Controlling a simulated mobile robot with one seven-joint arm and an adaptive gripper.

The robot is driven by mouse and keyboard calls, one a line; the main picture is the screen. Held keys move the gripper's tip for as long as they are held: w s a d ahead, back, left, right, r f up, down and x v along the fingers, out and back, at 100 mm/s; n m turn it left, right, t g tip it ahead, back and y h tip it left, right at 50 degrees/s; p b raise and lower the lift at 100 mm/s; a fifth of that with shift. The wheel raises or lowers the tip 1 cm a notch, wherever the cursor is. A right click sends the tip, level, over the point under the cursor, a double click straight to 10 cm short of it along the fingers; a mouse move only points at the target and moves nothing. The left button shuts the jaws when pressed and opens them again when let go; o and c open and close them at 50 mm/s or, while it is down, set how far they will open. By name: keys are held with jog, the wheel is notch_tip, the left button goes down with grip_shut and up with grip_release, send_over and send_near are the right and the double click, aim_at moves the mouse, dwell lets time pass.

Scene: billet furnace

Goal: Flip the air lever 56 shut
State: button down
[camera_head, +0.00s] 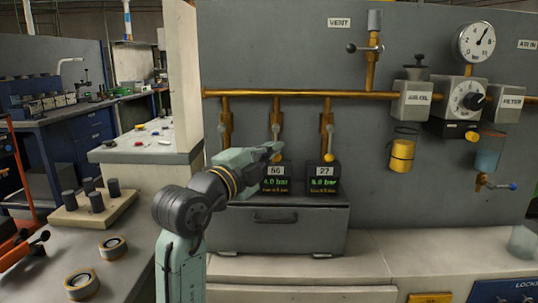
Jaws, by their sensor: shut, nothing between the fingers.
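The air lever 56 (276,129) has a yellow knob and sits on the middle brass drop pipe, above a display box marked 56 (275,171) that reads 4.0 bar. My gripper (277,148) is shut and empty, its fingertips just below the knob in the picture. The gripper hides the lower part of this drop, and I cannot tell whether it touches the lever. The lever's exact angle is hard to tell. To the right, a similar lever (328,157) has its yellow knob low, above the box marked 27 (323,171).
A brass pipe (300,94) runs across the grey panel, with a left drop (226,125) beside my arm. A vent valve (366,48), regulator and gauge (476,42) are at right. A grey drawer box (290,228) stands below. The counter at right is mostly clear.

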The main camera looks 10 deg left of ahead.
jog(key=d+n+t+y+b, duration=0.1)
jog(key=n+t+y, duration=0.1)
jog(key=n, duration=0.4)
jog(key=d+r+n+t+y+b, duration=0.1)
jog(key=d+n+t+y, duration=0.1)
jog(key=n, duration=0.4)
jog(key=w+d+n+t+y+b, duration=0.1)
jog(key=n+t+y, duration=0.1)
jog(key=n+y, duration=0.2)
jog(key=shift+d+r+n+t, duration=0.2)
jog(key=shift+r+n+t, duration=0.1)
jog(key=shift+n, duration=0.6)
jog(key=shift+d+r, duration=0.1)
jog(key=shift+f, duration=0.2)
